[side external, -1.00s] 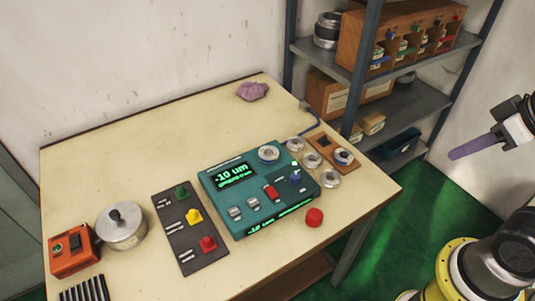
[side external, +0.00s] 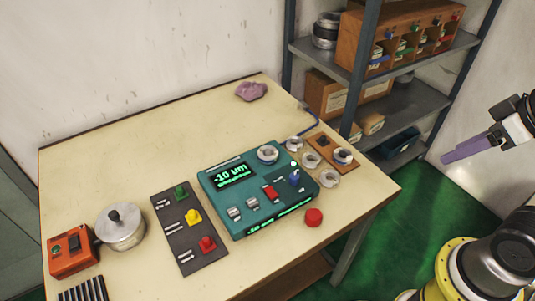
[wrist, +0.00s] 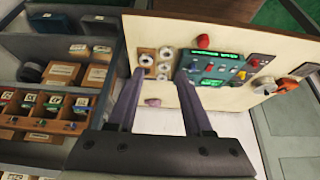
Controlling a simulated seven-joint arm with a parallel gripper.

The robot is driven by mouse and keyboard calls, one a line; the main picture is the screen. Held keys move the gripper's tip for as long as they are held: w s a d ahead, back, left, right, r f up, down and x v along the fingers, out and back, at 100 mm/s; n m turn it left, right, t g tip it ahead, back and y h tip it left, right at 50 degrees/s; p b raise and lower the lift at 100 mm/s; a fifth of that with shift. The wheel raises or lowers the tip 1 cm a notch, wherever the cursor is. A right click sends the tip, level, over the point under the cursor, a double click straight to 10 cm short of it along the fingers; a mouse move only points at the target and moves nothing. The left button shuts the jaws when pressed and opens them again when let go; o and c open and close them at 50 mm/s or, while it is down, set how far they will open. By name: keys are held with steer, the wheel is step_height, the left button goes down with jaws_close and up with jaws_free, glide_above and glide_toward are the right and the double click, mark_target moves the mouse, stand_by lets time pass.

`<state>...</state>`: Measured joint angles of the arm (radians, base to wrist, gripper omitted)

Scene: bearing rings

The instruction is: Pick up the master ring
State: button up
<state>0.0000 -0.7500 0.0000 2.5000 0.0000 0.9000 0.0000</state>
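A silver ring (side external: 343,156) sits at the near end of a small wooden board (side external: 323,139) on the table; it looks like the master ring, but no label is readable. It also shows in the wrist view (wrist: 146,60). My gripper (side external: 446,158) hangs at the right, well away from the table. In the wrist view its two purple fingers (wrist: 160,74) are spread with nothing between them.
The gauge reads -10 um. A dark panel with green, yellow and red pieces (side external: 190,228), a lidded metal pot (side external: 121,228) and an orange box (side external: 72,251) stand left. A red button (side external: 314,217) is near the front edge. Metal shelving (side external: 425,101) rises behind; a pink cloth (side external: 251,91) lies at the back.

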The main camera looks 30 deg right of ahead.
steer(key=o, duration=0.7)
